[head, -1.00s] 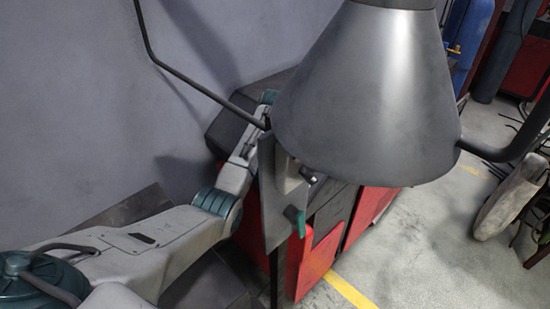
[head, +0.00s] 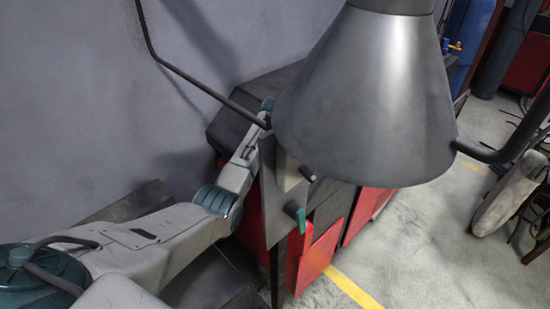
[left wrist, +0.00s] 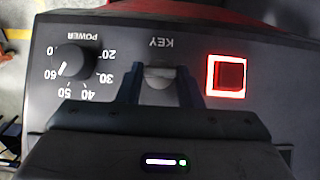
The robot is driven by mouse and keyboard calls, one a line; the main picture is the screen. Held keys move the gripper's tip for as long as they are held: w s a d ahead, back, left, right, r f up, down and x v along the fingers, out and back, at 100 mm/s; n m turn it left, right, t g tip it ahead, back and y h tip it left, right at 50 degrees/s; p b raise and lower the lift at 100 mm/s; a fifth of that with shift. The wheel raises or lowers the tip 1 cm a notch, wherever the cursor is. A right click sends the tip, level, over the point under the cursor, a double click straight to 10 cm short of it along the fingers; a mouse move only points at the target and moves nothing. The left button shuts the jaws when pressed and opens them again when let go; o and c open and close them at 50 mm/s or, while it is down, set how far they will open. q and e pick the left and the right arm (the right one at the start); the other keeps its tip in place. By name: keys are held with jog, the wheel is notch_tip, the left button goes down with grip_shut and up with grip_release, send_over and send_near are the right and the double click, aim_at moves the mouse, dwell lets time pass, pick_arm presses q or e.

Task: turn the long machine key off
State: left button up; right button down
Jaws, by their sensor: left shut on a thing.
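In the left wrist view a dark control panel (left wrist: 110,25) shows upside down. The key (left wrist: 158,76), a small pale metal piece, sits below the upside-down word KEY. My left gripper (left wrist: 160,88) has its two fingers on either side of the key and is shut on it. The lower part of the key is hidden by the gripper, and its exact angle is hard to tell. In the head view my left arm reaches in from the left; its gripper is hidden behind the grey cone-shaped hood (head: 365,100). My right gripper is not in view.
A black POWER knob (left wrist: 72,62) stands on the panel left of the key. A square button with a lit red frame (left wrist: 228,76) is on its right. In the head view a grey plate (head: 272,190) and red cabinets (head: 315,255) stand near the arm.

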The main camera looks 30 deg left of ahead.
pick_arm(q)
jog(key=n+h, duration=0.2)
jog(key=n, duration=0.1)
jog(key=shift+a+g+h, duration=0.3)
jog(key=n+h, duration=0.1)
jog(key=n, duration=0.1)
jog(key=n+h, duration=0.1)
jog(key=n, duration=0.1)
jog(key=shift+a+f+h, duration=0.1)
jog(key=shift+a+h, duration=0.15)
jog(key=shift+h, duration=0.05)
jog(key=n+h, duration=0.1)
jog(key=n+t+h, duration=0.1)
jog(key=n, duration=0.1)
jog(key=shift+s+a+f+n+t+h, duration=0.1)
jog(key=shift+a+f+n+t+h, duration=0.1)
jog(key=shift+n+t+h, duration=0.1)
jog(key=n+t+h, duration=0.1)
jog(key=n, duration=0.1)
jog(key=n+t, duration=0.1)
jog(key=n, duration=0.1)
jog(key=shift+s+a+f+h, duration=0.1)
jog(key=shift+s+h, duration=0.1)
jog(key=shift+h, duration=0.2)
jog(key=shift+n+t, duration=0.3)
jog(key=shift+n, duration=0.1)
jog(key=o, duration=1)
